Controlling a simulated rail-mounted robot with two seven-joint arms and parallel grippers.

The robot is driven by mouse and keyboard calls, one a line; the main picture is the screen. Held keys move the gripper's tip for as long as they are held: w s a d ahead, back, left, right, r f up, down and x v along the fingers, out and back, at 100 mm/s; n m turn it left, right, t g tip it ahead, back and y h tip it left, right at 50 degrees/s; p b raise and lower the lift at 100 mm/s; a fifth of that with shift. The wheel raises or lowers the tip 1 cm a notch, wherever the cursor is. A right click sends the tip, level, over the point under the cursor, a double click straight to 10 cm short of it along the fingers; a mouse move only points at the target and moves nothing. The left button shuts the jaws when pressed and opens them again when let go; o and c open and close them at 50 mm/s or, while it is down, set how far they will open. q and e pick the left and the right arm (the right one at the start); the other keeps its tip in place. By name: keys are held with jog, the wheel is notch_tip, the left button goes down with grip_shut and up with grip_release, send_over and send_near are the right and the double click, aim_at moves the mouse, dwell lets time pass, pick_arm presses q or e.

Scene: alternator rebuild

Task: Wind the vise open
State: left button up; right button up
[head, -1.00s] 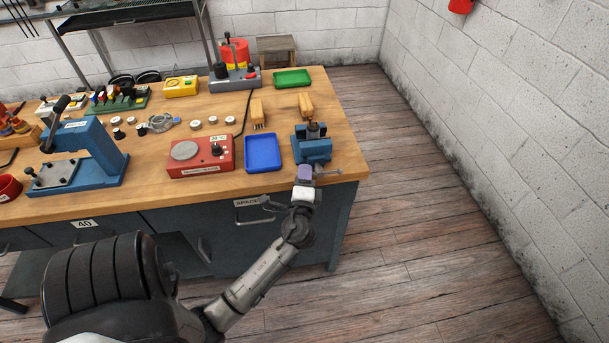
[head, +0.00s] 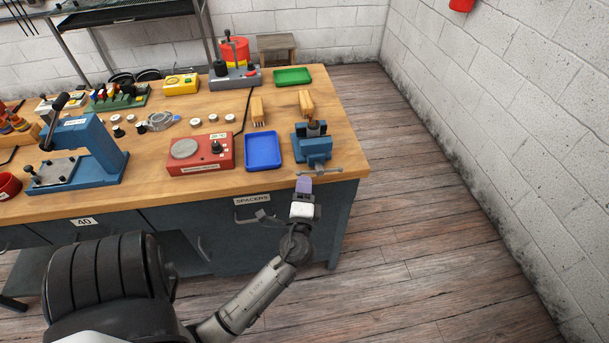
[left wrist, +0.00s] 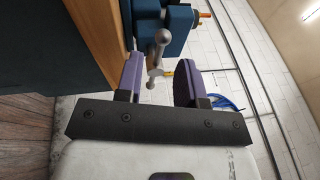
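The blue vise (head: 315,148) stands at the right front corner of the bench, with a dark upper part at its jaws. Its grey handle bar (head: 326,171) sticks out at the bench's front edge. My left gripper (head: 304,181) is just in front of and below the handle. In the left wrist view, its two purple fingers (left wrist: 158,80) are apart, with nothing gripped. The handle bar with its ball end (left wrist: 161,38) shows ahead, in line with the gap between the fingers. The blue vise body (left wrist: 178,22) is behind it. My right gripper is out of view.
A blue tray (head: 263,152) and a red hot-plate box (head: 200,153) are left of the vise. A blue press (head: 97,150) stands further left. The floor right of the bench is clear.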

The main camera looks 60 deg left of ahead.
pick_arm(q)
jog(key=b+v, duration=0.1)
jog(key=v, duration=0.8)
jog(key=shift+c, duration=0.3)
